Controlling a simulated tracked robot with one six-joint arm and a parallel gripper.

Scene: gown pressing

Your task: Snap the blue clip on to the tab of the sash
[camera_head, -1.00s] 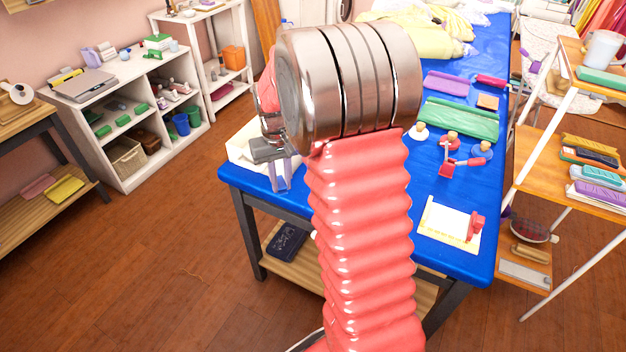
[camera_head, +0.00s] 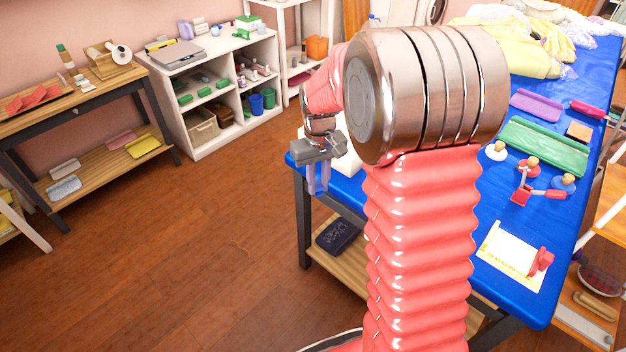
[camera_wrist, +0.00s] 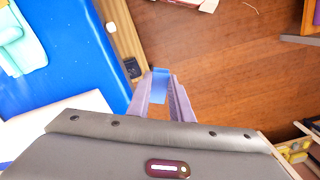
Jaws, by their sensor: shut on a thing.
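My gripper (camera_head: 318,180) hangs near the left edge of the blue table, seen left of my arm in the head view. In the wrist view my gripper (camera_wrist: 162,98) is shut on the blue clip (camera_wrist: 160,84), which shows between the fingertips above the wooden floor.
The blue-covered table (camera_head: 540,90) bears a green folded cloth (camera_head: 543,147), a purple one (camera_head: 536,105), a white-and-yellow board (camera_head: 512,256) and yellow garments (camera_head: 520,50). A white shelf unit (camera_head: 215,85) and a wooden bench (camera_head: 85,95) stand left. The floor (camera_head: 190,230) between is clear.

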